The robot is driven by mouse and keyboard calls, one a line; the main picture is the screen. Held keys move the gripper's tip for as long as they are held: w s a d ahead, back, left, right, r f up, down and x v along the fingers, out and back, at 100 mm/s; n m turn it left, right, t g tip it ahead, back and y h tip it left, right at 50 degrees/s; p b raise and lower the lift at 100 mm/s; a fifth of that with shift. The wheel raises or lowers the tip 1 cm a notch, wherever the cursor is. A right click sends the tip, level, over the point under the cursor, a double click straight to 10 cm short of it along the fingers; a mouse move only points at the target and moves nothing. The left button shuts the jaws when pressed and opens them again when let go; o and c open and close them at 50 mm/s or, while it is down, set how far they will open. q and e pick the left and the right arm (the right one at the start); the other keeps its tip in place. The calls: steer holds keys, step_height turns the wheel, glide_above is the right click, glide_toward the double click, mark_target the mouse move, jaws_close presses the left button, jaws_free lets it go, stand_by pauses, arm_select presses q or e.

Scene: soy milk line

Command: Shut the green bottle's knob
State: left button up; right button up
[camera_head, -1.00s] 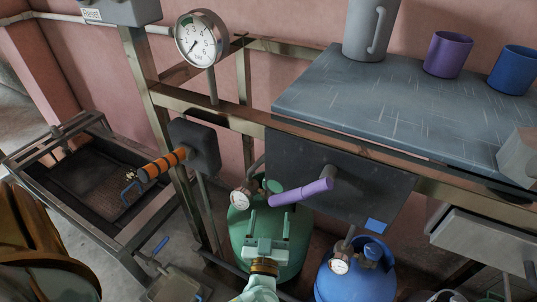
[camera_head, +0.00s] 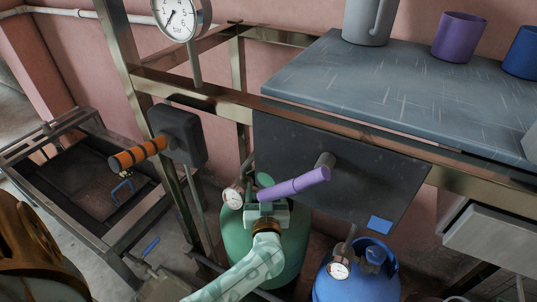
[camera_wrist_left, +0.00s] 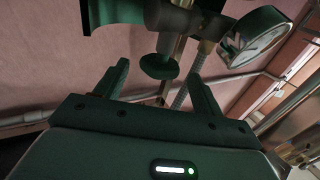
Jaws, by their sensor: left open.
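The green bottle (camera_head: 292,258) stands on the floor below the dark panel. Its green knob (camera_head: 265,181) shows at the bottle's top, beside a small round gauge (camera_head: 233,197). My left gripper (camera_head: 266,207) is at the top of the bottle, close to the knob; the purple handle hides part of this spot. In the left wrist view the left gripper (camera_wrist_left: 160,72) is open, and the dark green knob (camera_wrist_left: 160,66) lies between its two fingers in the picture, with a gap on either side. I cannot tell how deep it sits. My right gripper is not in view.
A purple handle (camera_head: 295,185) juts from the dark panel (camera_head: 370,175) just above the gripper. A blue bottle (camera_head: 357,283) with a gauge stands to the right. An orange-banded handle (camera_head: 138,154) is at the left. The worktop (camera_head: 390,85) above holds cups and a jug.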

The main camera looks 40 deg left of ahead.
arm_select(q)
steer(key=x, duration=0.1)
steer(key=b+x, duration=0.1)
steer(key=x, duration=0.1)
steer(key=shift+w+a+f, duration=0.25)
steer(key=shift+w+a+r, duration=0.15)
steer(key=shift+r, duration=0.05)
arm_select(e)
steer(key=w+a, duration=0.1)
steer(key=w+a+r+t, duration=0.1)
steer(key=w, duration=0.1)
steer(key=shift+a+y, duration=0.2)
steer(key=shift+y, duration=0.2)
arm_select(q)
steer(key=c, duration=0.9)
steer(key=shift+r, duration=0.1)
steer(key=shift+c, duration=0.2)
steer(key=shift+r+m+t+h+p, duration=0.2)
steer(key=shift+m+t+h+p, duration=0.55)
steer(key=shift+p, duration=0.3)
steer(key=shift+f, duration=0.3)
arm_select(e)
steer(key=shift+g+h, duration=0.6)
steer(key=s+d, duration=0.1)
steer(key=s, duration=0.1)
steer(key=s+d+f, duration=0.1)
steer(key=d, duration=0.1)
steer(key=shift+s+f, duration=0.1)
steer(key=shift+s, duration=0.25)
